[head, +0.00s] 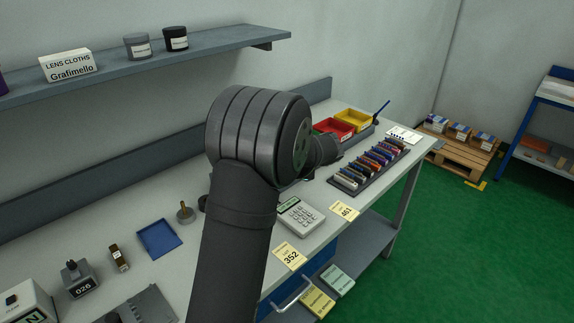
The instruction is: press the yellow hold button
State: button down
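No yellow hold button can be made out in the head view. My own dark arm stands across the middle and hides part of the bench (188,262). My gripper cannot be seen; the arm's far end points right and away behind the large elbow. A grey keypad device (300,215) with a greenish display lies just right of the arm. A white box with a green mark (28,303) is cut off at the lower left corner.
A rack of coloured pieces (369,166), a red bin (334,128) and a yellow bin (353,118) stand toward the far right end. A shelf (215,42) overhangs.

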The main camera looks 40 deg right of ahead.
jog(key=shift+w, duration=0.35)
dwell(0.4)
dwell(0.3)
jog(key=shift+s, duration=0.8)
jog(key=shift+s, duration=2.5)
jog(key=shift+w, duration=0.1)
jog(key=s, duration=0.4)
jog(key=shift+a+r, duration=0.1)
jog(key=shift+a, duration=0.05)
